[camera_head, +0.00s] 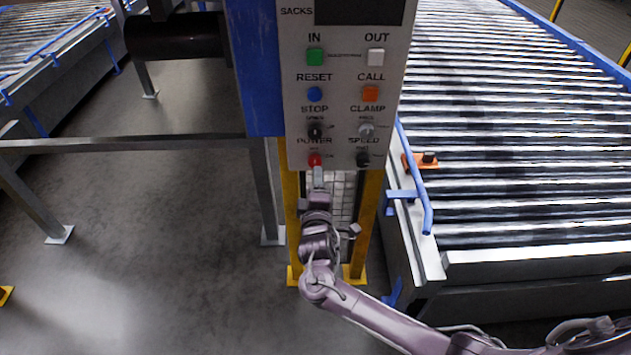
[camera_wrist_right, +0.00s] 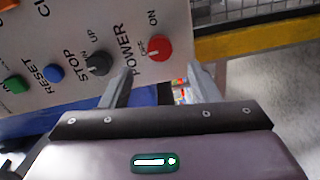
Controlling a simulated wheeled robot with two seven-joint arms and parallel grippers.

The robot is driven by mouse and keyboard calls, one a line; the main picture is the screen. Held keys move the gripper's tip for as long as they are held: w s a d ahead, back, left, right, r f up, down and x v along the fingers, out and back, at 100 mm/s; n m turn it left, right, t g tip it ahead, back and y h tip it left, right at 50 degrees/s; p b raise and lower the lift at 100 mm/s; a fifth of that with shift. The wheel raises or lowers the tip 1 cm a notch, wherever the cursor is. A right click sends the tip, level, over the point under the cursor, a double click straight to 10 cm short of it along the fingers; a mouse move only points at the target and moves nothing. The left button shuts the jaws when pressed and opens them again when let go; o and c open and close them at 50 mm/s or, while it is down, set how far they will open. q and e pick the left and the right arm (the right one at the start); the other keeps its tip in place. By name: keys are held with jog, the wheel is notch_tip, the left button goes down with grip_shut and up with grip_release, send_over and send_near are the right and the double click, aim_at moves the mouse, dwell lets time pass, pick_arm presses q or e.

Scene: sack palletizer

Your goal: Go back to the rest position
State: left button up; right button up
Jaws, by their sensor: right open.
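My right gripper (camera_head: 318,178) is in front of the lower edge of the control panel (camera_head: 345,60), just below the red POWER knob (camera_head: 315,159). In the right wrist view the two fingers of my right gripper (camera_wrist_right: 160,85) stand apart with nothing between them. The red POWER knob (camera_wrist_right: 158,48) shows just beyond the fingertips, and the fingers look clear of it. My right arm comes in from the lower right. My left gripper is not in view.
A roller conveyor (camera_head: 520,130) with a blue bent bar (camera_head: 417,190) lies to the right. Yellow posts (camera_head: 368,215) stand below the panel. A grey rail (camera_head: 120,145) crosses the left side. Open floor (camera_head: 150,250) lies at the lower left.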

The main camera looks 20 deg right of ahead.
dwell(0.3)
jog(key=s+d+f+m+g+y+b, duration=0.1)
jog(key=s+d+f+g, duration=0.15)
jog(key=s+f, duration=0.6)
jog(key=s+d+f+m+g, duration=0.1)
jog(key=s+f+m+g, duration=0.15)
jog(key=f, duration=1.15)
jog(key=s+d+f+m+g+y+b, duration=0.1)
jog(key=s+d+f+g, duration=0.15)
jog(key=s+f, duration=0.65)
jog(key=s+f+m+g+y, duration=0.1)
jog(key=s+f+m+g, duration=0.1)
jog(key=s+f, duration=0.4)
jog(key=s+f+m+g+y, duration=0.1)
jog(key=s+f, duration=0.6)
jog(key=s, duration=0.8)
jog(key=s+a+f+m+g, duration=0.1)
jog(key=s+f+m+g, duration=0.2)
jog(key=s, duration=0.8)
notch_tip(320, 180, down, 4)
jog(key=shift+s+r+g+y+b, duration=0.2)
jog(key=shift+g+y+b, duration=0.2)
jog(key=shift+g, duration=0.75)
